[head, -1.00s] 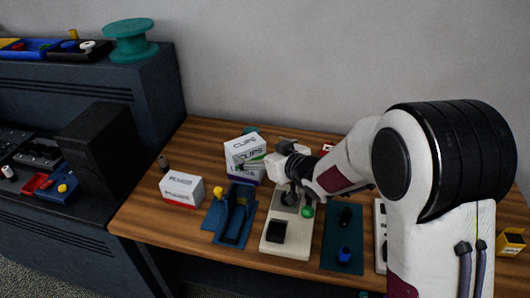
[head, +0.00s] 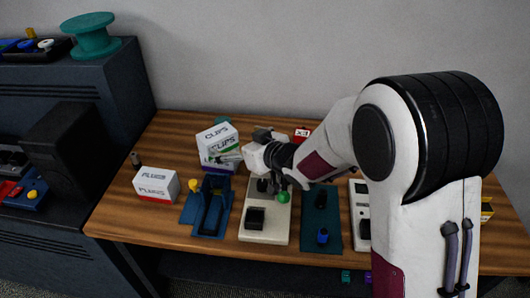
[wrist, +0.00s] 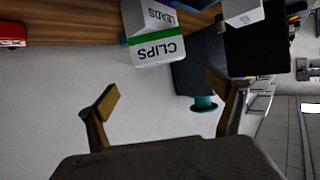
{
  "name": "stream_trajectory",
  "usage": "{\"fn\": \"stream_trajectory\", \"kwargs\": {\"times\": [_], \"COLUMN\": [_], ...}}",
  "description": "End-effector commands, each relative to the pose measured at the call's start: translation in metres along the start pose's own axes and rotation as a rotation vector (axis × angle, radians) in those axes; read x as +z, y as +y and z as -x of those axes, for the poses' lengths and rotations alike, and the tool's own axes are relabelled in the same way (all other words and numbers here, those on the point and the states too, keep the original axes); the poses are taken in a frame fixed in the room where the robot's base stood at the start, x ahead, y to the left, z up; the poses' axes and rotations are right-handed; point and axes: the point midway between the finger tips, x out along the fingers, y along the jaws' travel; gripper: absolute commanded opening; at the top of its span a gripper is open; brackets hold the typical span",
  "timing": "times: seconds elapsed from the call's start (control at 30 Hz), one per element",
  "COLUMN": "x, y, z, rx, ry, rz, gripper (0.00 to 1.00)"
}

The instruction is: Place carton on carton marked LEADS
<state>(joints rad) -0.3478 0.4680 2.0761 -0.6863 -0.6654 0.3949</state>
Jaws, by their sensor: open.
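Whether a finger touches a carton I cannot tell.
A white carton marked PLUGS (head: 156,186) stands left of the stack. A blue fixture (head: 207,215), a cream plate with a black block (head: 255,217) and a teal mat (head: 321,232) lie in front. A red box (head: 302,133) is at the back. Bare wood shows at the front left.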

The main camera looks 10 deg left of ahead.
Motion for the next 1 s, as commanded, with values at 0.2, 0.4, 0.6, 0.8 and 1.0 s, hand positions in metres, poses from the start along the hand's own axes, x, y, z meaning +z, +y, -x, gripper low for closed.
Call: {"fn": "stream_trajectory", "kwargs": {"times": [0.2, 0.4, 0.6, 0.8, 1.0], "x": [0.0, -0.005, -0.014, -0.021, -0.021], "y": [0.0, 0.01, 0.037, 0.069, 0.093], "z": [0.0, 0.01, 0.04, 0.089, 0.144], "rx": [0.001, 0.033, 0.126, 0.251, 0.365], "ry": [0.0, -0.01, -0.047, -0.11, -0.178], "rz": [0.0, 0.0, -0.002, -0.022, -0.058], "gripper": [0.93, 0.93, 0.93, 0.93, 0.93]}}
